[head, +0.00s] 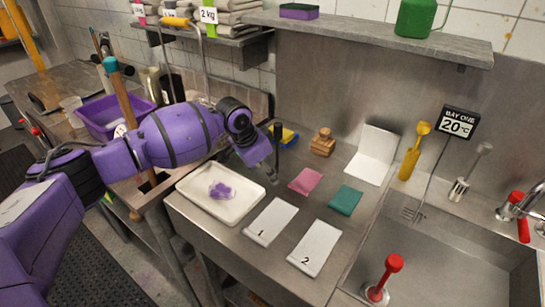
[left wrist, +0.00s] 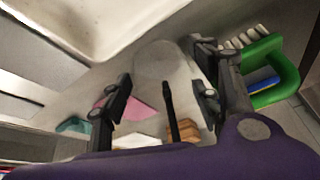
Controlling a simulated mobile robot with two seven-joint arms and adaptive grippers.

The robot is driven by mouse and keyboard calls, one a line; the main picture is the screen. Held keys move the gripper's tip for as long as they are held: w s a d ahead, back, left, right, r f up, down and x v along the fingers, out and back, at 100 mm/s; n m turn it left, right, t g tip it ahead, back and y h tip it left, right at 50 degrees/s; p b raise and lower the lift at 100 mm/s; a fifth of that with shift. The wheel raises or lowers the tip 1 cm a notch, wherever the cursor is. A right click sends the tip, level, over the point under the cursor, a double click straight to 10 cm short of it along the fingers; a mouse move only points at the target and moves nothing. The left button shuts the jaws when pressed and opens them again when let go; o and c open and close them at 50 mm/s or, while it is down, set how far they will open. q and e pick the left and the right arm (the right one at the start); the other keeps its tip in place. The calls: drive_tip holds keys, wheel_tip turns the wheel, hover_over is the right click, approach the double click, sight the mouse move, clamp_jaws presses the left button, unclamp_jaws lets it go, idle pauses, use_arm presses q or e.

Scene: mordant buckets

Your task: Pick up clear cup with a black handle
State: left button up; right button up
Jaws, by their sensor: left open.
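The clear cup (left wrist: 160,62) is in the left wrist view, a pale see-through shape between the two fingers of my left gripper (left wrist: 160,97). Its black handle (left wrist: 171,112) points toward my wrist. My left gripper is open, one finger on each side of the cup; I cannot tell whether either touches it. In the head view, my left gripper (head: 267,171) is low over the steel counter, right of the white tray. A thin black upright piece (head: 277,133) beside it looks like the handle; the cup's body is mostly hidden there. My right gripper is not in view.
The white tray (head: 190,203) holds a purple piece. Pink cloth (head: 305,181), teal cloth (head: 345,200), wooden blocks (head: 323,143) and cards marked 1 (head: 270,221) and 2 (head: 315,247) lie nearby. The sink (head: 440,260) is at right.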

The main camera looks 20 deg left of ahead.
use_arm(q)
drive_tip(key=shift+r, duration=0.1)
drive_tip(key=c, duration=1)
